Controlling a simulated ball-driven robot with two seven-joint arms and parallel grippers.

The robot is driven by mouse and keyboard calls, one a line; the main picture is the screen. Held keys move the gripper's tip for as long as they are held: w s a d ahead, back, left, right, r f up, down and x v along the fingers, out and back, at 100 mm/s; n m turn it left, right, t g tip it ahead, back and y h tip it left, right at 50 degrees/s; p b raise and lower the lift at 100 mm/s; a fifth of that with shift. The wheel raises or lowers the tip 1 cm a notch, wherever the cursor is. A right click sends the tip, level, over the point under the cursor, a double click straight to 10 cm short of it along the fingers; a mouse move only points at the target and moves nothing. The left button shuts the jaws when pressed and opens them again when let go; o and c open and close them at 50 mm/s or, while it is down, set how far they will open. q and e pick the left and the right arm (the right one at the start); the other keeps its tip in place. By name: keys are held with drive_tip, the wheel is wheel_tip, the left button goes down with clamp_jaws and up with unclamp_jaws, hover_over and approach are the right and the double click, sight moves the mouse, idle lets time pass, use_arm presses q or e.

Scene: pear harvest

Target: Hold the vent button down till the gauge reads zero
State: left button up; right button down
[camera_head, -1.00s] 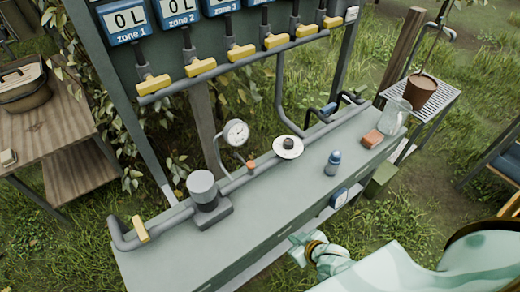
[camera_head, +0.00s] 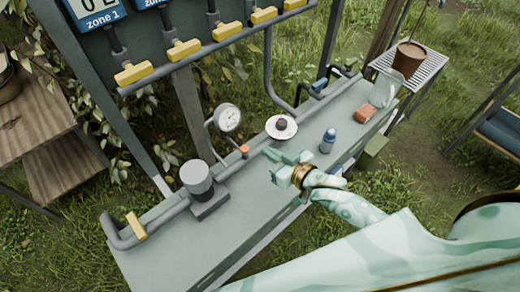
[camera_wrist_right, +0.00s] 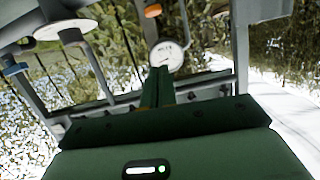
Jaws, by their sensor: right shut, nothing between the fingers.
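The gauge (camera_head: 228,118) is a white round dial on a thin bent pipe at the back of the bench, and it also shows in the wrist view (camera_wrist_right: 167,54). Its needle reading is too small to tell. A small orange cap (camera_head: 244,150), which looks like the vent button, stands on the pipe beside the gauge; an orange piece (camera_wrist_right: 153,10) shows at the top of the wrist view. My right gripper (camera_head: 272,154) is shut and empty, above the bench to the right of the orange cap. They look apart. My left gripper is not in view.
A white disc with a dark knob (camera_head: 281,133) sits just behind my right gripper. A blue bottle (camera_head: 327,143) stands to its right. A grey cylinder (camera_head: 196,178) stands left on the bench. A brick (camera_head: 365,114) and glass jar (camera_head: 384,92) are at the far end. Yellow valves (camera_head: 184,51) hang above.

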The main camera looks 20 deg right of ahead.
drive_tip(key=b, duration=0.2)
hover_over(245, 150)
drive_tip(key=s+d, duration=0.2)
wheel_tip(245, 150, down, 2)
drive_tip(key=f, duration=0.1)
drive_tip(key=shift+w+a+f+b, duration=0.2)
drive_tip(key=shift+f+b, duration=0.25)
drive_tip(key=shift+f, duration=0.45)
drive_tip(key=shift+w+a+f+b, duration=0.1)
drive_tip(key=shift+a+f+b, duration=0.25)
drive_tip(key=shift+f, duration=0.5)
drive_tip(key=shift+s+d, duration=0.1)
